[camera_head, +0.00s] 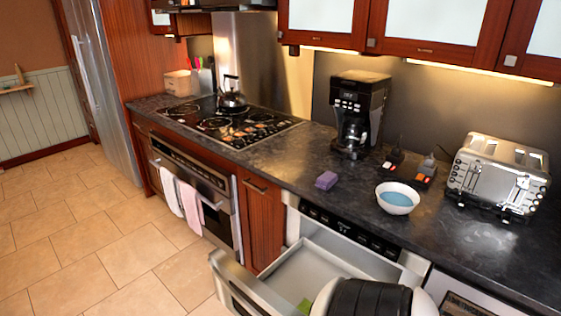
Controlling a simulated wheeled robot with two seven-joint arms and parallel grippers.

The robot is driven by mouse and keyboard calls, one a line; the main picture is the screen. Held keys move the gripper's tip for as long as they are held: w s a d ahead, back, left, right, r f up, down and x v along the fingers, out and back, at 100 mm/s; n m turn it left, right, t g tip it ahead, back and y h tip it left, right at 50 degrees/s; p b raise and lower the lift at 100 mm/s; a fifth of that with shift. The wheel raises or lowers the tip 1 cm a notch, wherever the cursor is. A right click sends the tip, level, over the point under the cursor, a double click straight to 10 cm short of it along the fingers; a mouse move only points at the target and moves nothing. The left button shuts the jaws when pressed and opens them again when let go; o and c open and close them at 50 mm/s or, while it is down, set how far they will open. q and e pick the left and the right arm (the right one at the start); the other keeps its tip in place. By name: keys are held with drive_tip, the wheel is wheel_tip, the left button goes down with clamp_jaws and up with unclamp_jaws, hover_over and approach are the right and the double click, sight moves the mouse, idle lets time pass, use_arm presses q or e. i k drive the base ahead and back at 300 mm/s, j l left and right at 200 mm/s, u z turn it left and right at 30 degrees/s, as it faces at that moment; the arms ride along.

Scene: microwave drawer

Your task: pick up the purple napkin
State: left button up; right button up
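The purple napkin (327,180) is a small folded block. It lies on the dark countertop (290,165), near its front edge, left of a white bowl and above the open microwave drawer. Nothing covers it. Neither of my grippers shows in this view. A rounded white and black part at the bottom edge looks like a link of my arm, and it hides part of the drawer.
The microwave drawer (228,268) stands open below the counter, with something green (305,306) inside. A white bowl (397,198) with blue contents, a coffee maker (358,112) and a toaster (497,175) stand on the counter. The stove (228,123) holds a kettle (231,95).

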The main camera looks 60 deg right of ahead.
sight(328, 179)
drive_tip(key=i+z, duration=0.35)
drive_tip(key=i+j+z, duration=0.3)
drive_tip(key=i, duration=0.25)
drive_tip(key=i+j+z, duration=0.2)
drive_tip(key=i+z, duration=0.4)
drive_tip(key=z, duration=0.25)
drive_tip(key=i+j+z, duration=0.15)
drive_tip(key=z, duration=0.35)
drive_tip(key=i+j+z, duration=0.2)
drive_tip(key=z, duration=0.25)
drive_tip(key=i+j+z, duration=0.2)
drive_tip(key=z, duration=0.3)
drive_tip(key=j+z, duration=0.35)
drive_tip(key=z, duration=0.15)
drive_tip(key=i, duration=0.05)
